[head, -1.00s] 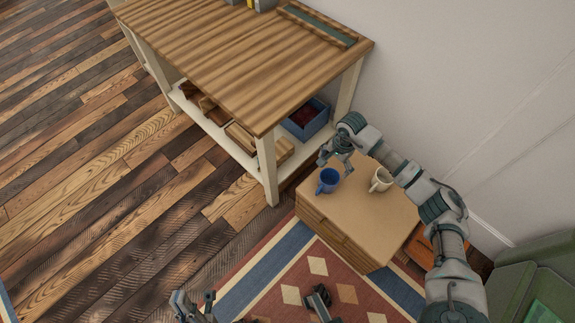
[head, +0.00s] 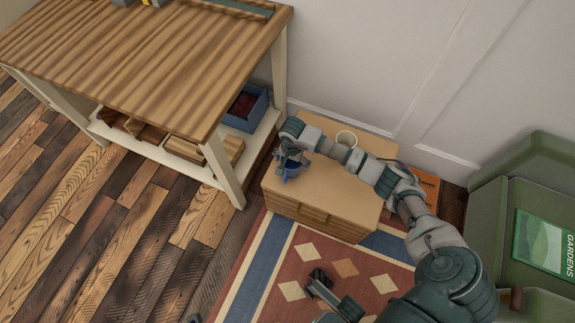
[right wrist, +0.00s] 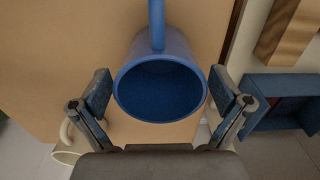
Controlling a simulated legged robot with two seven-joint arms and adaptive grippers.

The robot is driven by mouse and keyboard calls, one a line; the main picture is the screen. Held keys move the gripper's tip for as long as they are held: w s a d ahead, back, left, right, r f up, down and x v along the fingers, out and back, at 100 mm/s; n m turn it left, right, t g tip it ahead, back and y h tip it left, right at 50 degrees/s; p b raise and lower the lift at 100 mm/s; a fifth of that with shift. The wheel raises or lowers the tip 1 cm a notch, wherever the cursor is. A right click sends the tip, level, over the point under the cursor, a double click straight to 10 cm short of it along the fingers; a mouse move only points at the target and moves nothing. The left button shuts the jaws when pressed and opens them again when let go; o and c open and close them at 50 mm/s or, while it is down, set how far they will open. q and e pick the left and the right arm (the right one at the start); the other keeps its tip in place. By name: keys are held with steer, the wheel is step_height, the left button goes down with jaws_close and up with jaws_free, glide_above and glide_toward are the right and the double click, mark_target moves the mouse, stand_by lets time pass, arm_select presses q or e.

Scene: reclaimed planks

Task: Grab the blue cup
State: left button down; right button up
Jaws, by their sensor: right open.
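The blue cup (head: 292,173) stands on the light-brown cabinet, partly hidden by my right gripper (head: 288,160) in the head view. In the right wrist view the blue cup (right wrist: 160,90) shows its open mouth between the two fingers of my right gripper (right wrist: 159,92). Its handle points to the top of that picture. The fingers are apart, one on each side of the cup and close to its rim; I cannot tell whether they touch it.
A green armchair (head: 540,180) is right.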

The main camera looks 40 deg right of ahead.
mark_target(291, 167)
steer(key=f, duration=0.3)
steer(key=shift+a+f+b, duration=0.15)
steer(key=shift+a+b, duration=0.05)
steer(key=shift+b, duration=0.2)
steer(key=shift+d, duration=0.1)
steer(key=c, duration=1.1)
steer(key=shift+s, duration=0.1)
steer(key=shift+c, duration=0.4)
